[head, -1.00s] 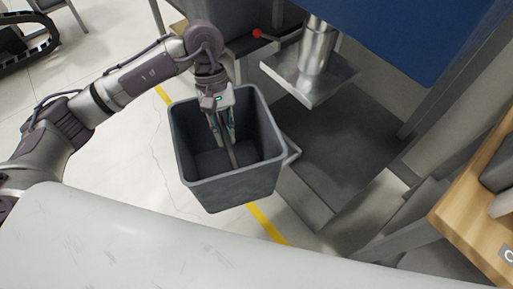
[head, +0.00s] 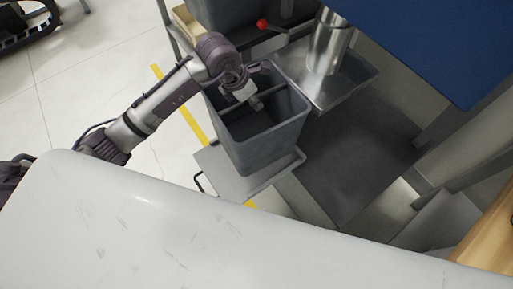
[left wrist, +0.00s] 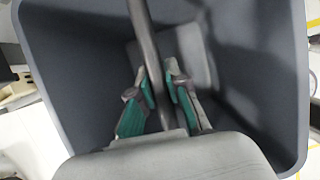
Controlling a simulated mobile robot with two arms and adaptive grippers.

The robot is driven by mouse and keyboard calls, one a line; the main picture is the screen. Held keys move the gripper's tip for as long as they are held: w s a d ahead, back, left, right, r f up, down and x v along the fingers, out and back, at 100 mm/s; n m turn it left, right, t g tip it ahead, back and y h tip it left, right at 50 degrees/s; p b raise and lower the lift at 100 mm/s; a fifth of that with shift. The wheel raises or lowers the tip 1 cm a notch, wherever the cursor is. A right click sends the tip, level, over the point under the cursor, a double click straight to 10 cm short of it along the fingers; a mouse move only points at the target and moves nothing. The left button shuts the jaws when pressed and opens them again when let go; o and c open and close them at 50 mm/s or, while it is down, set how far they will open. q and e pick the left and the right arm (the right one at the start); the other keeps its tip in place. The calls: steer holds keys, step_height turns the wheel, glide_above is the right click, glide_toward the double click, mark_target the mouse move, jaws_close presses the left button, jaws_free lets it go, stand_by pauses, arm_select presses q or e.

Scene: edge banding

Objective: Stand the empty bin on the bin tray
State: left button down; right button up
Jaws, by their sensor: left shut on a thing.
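The empty bin (head: 262,142) is dark grey, open at the top, with a bar across its mouth. My left gripper (head: 257,99) reaches down into the mouth and is shut on the bar. In the left wrist view the green-padded fingers (left wrist: 159,88) close on either side of the bar (left wrist: 147,45), with the empty inside of the bin around them. The bin tray (head: 222,180), a light grey plate with a raised rim, shows below the bin. The bin hides part of it, and I cannot tell whether the bin's base touches it. My right gripper is out of view.
A machine with a metal column (head: 327,45), a blue panel (head: 440,40) and a red-knobbed lever (head: 263,24) stands just behind and right. Another grey bin (head: 225,12) is at the back. A white surface (head: 150,225) fills the foreground. Open floor lies left.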

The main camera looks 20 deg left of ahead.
arm_select(q)
steer(key=shift+w+f+n, duration=0.15)
steer(key=shift+w+n, duration=0.15)
steer(key=shift+w+a+f, duration=0.1)
steer(key=shift+f, duration=0.3)
step_height(320, 180, down, 9)
steer(key=shift+f, duration=0.1)
steer(key=c, duration=1.6)
jaws_free()
steer(key=shift+f, duration=0.2)
steer(key=o, duration=0.4)
steer(key=shift+o, duration=0.2)
steer(key=shift+r, duration=0.1)
